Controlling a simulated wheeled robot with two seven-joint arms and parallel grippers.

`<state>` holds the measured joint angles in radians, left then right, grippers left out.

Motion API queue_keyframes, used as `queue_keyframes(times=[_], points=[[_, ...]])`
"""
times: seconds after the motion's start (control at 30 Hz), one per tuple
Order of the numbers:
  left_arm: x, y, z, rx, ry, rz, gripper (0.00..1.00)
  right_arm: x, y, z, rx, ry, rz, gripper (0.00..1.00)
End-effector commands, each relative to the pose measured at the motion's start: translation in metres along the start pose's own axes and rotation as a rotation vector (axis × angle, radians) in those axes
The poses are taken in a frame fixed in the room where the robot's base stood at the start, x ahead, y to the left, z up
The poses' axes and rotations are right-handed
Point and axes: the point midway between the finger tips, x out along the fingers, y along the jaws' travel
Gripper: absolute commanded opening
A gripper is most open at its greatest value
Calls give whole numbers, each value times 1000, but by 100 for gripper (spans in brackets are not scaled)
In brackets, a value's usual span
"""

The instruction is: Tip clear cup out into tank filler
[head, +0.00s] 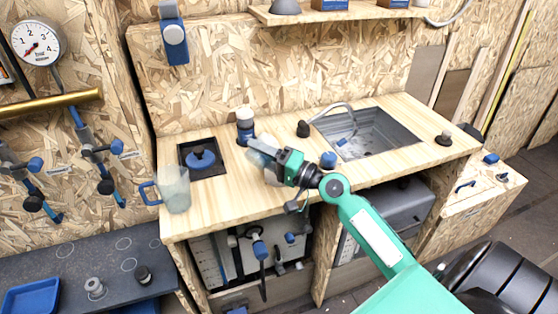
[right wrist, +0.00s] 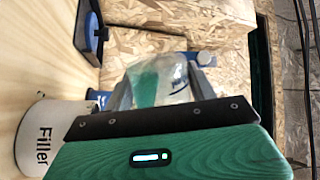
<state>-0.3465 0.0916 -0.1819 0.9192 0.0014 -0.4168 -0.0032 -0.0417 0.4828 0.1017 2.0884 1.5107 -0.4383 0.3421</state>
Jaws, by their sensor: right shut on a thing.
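My right gripper (head: 276,158) is shut on a clear cup (head: 259,151) above the wooden counter. In the right wrist view the see-through cup (right wrist: 160,78) sits between the two grey fingers, with a green patch showing through it. The cup looks tilted in the head view; I cannot tell where its mouth points. The tank filler (right wrist: 40,138), a white round piece marked "Filler", stands on the counter close beside my gripper in the right wrist view. In the head view my gripper and the cup largely cover it. My left gripper is not in view.
A clear jug (head: 174,190) with a blue handle stands at the counter's left front corner. A blue-and-white bottle (head: 245,128) stands behind the cup. A black recess with a blue knob (head: 201,160) lies to the left, the sink (head: 375,134) to the right.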

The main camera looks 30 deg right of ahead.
Motion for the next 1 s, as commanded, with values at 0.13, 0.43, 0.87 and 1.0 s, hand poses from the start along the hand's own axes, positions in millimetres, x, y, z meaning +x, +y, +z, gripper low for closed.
queue_keyframes(times=[0.13,0.43,0.87,1.0], points=[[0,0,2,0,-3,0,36,0,0,-1,13,3,-3,33],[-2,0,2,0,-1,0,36,0,0,-5,46,13,-9,33],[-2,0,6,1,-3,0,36,-1,-1,-9,96,25,-17,33],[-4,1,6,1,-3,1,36,-1,-1,-10,112,30,-20,33]])
